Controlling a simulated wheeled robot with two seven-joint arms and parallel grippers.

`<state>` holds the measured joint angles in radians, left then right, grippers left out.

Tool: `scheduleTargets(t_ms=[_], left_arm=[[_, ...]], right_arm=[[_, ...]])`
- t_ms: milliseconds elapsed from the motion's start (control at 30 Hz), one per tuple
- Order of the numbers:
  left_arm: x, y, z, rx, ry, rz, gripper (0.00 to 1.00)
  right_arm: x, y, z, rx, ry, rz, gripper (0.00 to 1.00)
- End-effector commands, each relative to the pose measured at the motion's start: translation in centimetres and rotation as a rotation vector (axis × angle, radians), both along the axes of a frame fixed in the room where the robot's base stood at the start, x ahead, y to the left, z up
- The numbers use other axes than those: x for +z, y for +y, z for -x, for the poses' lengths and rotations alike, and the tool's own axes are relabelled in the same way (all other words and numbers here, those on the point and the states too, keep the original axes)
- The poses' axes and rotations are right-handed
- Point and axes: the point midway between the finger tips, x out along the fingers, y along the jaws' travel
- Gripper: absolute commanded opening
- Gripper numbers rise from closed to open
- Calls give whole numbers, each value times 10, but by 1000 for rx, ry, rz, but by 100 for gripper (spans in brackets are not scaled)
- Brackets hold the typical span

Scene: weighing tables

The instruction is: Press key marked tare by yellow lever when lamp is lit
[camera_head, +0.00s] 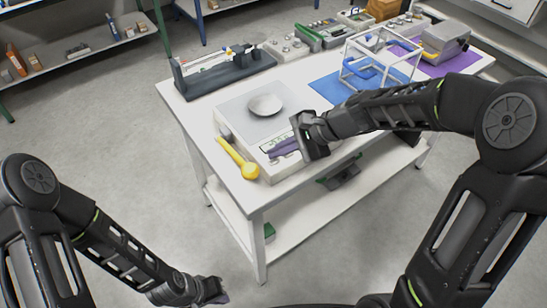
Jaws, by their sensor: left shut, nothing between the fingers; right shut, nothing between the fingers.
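A white weighing scale (233,120) with a round metal pan (265,105) stands on the near left part of the white table. A yellow lever (238,160) with a round end lies along the scale's left front side. My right gripper (284,148) is shut and empty, with its purple fingers over the scale's front panel; I cannot tell whether they touch it. The gripper covers much of that panel, so I cannot make out the tare key or a lit lamp. My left gripper (221,297) is shut and empty, low in front of the table.
A balance beam in a dark stand (220,72) is behind the scale. A blue mat (336,88) with a white frame (348,62) lies to the right, and a grey device (446,40) on a purple mat is beyond it. A lower shelf (300,214) runs under the table.

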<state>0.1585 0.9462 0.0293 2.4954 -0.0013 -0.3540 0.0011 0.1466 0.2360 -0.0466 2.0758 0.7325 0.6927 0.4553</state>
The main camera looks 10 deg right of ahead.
Motion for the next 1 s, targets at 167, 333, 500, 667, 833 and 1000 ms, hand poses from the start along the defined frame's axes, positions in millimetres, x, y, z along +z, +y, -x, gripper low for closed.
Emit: scheduleTargets(t_ms=[167,333,500,667,833,1000], left_arm=[[3,0,0,0,0,0,0],[2,0,0,0,0,0,0],[7,0,0,0,0,0,0],[20,0,0,0,0,0,0],[35,0,0,0,0,0,0],[45,0,0,0,0,0,0]], right_arm=[[3,0,0,0,0,0,0],[3,0,0,0,0,0,0],[9,0,0,-1,-1,0,0],[24,0,0,1,-1,0,0],[41,0,0,0,0,0,0],[53,0,0,0,0,0,0]])
